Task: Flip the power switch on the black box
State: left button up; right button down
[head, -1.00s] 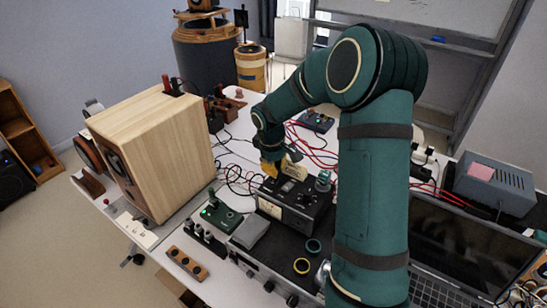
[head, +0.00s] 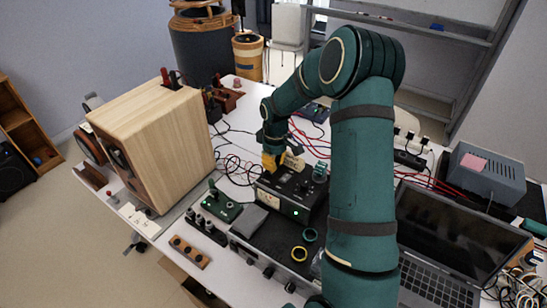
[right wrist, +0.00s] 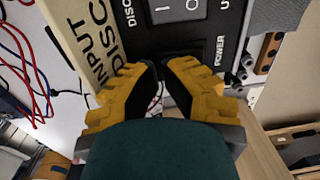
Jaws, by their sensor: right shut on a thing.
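The black box (head: 305,196) stands on the table with a pale meter and a lit green light on its front. My right gripper (head: 272,162), with yellow fingers, reaches down to its back left part. In the right wrist view, the right gripper (right wrist: 162,68) is shut at the box's edge, beside the POWER lettering (right wrist: 220,50). Its fingertips hide what they hold, which seems to be the power switch. A grey rocker marked I and O (right wrist: 178,10) shows just beyond the tips. A beige INPUT DISC tag (right wrist: 92,40) lies beside the left finger. My left gripper is not in view.
A wooden speaker (head: 155,145) stands left. A small green switch box (head: 222,207) and a grey block (head: 250,221) are in front. Red and black cables run behind. A laptop (head: 450,235) and a grey-blue instrument (head: 487,174) stand right.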

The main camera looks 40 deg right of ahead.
jog(key=shift+s+a+f, duration=0.1)
jog(key=shift+s+f, duration=0.05)
jog(key=shift+f, duration=0.1)
jog(key=shift+r, duration=0.1)
jog(key=shift+r+p, duration=0.45)
jog(key=shift+r, duration=0.3)
jog(key=shift+r, duration=0.15)
jog(key=r+p, duration=0.3)
jog(key=r, duration=0.1)
jog(key=shift+w+d, duration=0.2)
jog(key=shift+w, duration=0.05)
notch_tip(320, 180, up, 10)
jog(key=d, duration=0.1)
jog(key=shift+w+d+f, duration=0.15)
jog(key=shift+d+f, duration=0.05)
jog(key=shift+d, duration=0.05)
